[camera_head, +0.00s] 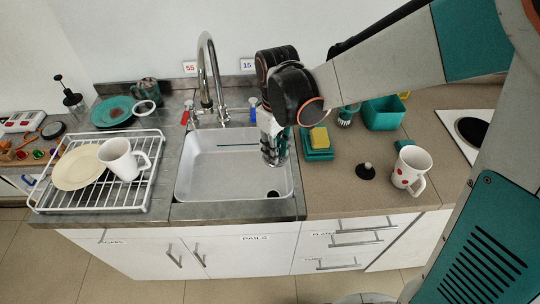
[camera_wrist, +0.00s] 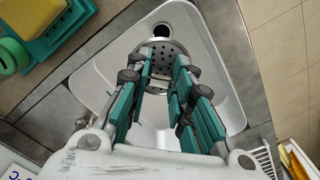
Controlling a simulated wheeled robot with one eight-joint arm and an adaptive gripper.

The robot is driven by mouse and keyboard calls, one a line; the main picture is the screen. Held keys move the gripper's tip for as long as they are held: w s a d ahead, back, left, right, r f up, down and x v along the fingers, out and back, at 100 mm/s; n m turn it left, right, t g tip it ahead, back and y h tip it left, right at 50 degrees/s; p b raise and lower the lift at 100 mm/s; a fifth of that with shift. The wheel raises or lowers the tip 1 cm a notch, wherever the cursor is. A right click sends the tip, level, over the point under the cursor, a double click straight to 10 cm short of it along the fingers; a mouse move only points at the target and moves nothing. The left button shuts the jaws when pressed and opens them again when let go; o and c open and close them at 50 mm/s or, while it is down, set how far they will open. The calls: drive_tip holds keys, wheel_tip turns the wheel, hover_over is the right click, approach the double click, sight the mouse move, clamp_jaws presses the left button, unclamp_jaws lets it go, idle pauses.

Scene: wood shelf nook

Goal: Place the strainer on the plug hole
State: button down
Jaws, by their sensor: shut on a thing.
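The strainer (camera_wrist: 158,57) is a grey round disc with several small holes, held between my fingertips in the wrist view. My gripper (camera_wrist: 156,75) is shut on it, the teal-padded fingers on either side. In the head view my gripper (camera_head: 273,158) points down over the right part of the white sink basin (camera_head: 215,175); the strainer is hard to make out there. The plug hole (camera_wrist: 162,30) is a dark round opening just beyond the strainer in the wrist view. It also shows near the basin's front right corner in the head view (camera_head: 273,193).
The tap (camera_head: 208,70) stands behind the basin. Right of it are a yellow sponge (camera_head: 319,137) on a teal holder, a black stopper (camera_head: 366,171) and a red-dotted mug (camera_head: 410,168). A dish rack (camera_head: 140,204) with a plate and white mug stands left.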

sight(273, 196)
drive_tip(key=shift+s+a+f, duration=0.15)
drive_tip(key=shift+a+f, duration=0.1)
drive_tip(key=shift+f, duration=0.05)
wheel_tip(273, 196, down, 20)
drive_tip(key=b, duration=0.7)
drive_tip(key=shift+r, duration=0.15)
drive_tip(key=c, duration=1.4)
unclamp_jaws()
drive_tip(key=shift+b, duration=0.3)
wheel_tip(273, 196, up, 12)
drive_tip(key=p, duration=0.4)
drive_tip(key=shift+p, duration=0.35)
